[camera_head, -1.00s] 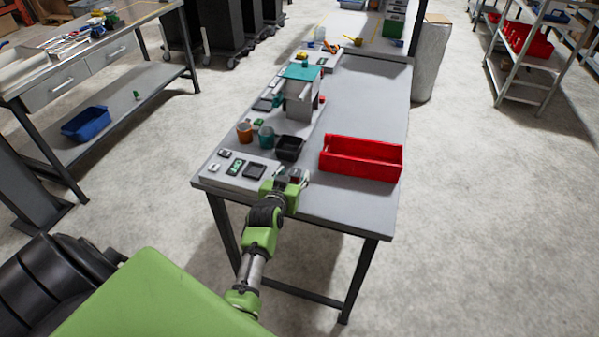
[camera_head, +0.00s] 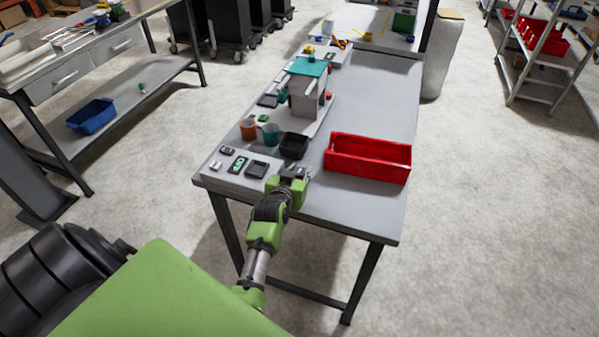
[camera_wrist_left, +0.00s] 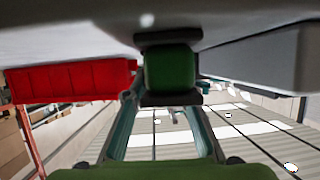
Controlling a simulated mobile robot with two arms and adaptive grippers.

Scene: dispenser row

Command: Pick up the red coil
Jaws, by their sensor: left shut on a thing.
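My left gripper (camera_head: 294,174) is at the near edge of the grey worktable (camera_head: 366,212). In the head view the gripper mostly hides the coil. I cannot make out a red coil in either view now. My right gripper is not in view.
A red bin (camera_head: 367,158) stands right of the gripper; it also shows in the left wrist view (camera_wrist_left: 75,82). A black bin (camera_head: 294,146), orange cup (camera_head: 249,128) and teal cup (camera_head: 271,133) stand beyond. A teal-topped device (camera_head: 304,95) is behind them.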

